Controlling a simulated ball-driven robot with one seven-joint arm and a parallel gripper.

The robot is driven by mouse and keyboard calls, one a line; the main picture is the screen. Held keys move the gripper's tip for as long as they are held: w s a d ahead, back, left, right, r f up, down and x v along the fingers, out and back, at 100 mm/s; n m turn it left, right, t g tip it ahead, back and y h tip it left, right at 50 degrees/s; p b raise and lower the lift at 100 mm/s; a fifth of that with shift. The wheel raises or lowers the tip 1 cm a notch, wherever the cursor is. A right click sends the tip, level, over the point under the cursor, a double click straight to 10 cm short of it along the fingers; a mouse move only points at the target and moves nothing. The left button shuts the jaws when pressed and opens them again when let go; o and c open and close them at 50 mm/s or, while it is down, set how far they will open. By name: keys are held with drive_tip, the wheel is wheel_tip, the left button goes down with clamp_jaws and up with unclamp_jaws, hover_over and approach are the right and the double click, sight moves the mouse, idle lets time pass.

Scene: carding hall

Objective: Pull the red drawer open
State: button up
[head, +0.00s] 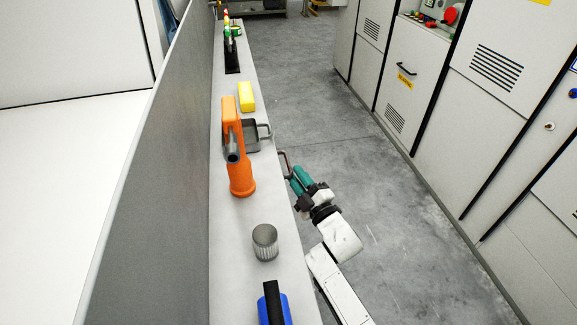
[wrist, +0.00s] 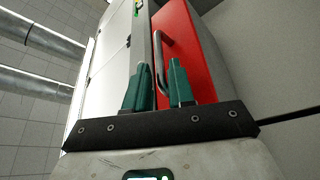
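The red drawer (wrist: 191,62) shows in the wrist view as a tall red front, with a grey bar handle (wrist: 160,42) along its left side. In the head view its handle (head: 286,160) sticks out from the bench's right edge, and most of the drawer is hidden below the top. My gripper (head: 295,180) has teal fingers and is just off that edge, close to the handle. In the wrist view my gripper (wrist: 159,64) is open, with the handle showing in the gap between the fingertips. I cannot tell whether the fingers touch it.
The long grey bench top (head: 206,290) holds an orange tool (head: 240,180), a ribbed metal cup (head: 265,243), a grey tray (head: 256,148), a yellow block (head: 247,97) and a blue item (head: 286,308). Grey cabinets (head: 410,80) stand at the right. The floor (head: 400,220) between is clear.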

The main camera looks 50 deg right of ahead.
sight(291, 169)
drive_tip(key=shift+x, duration=2.35)
clamp_jaws()
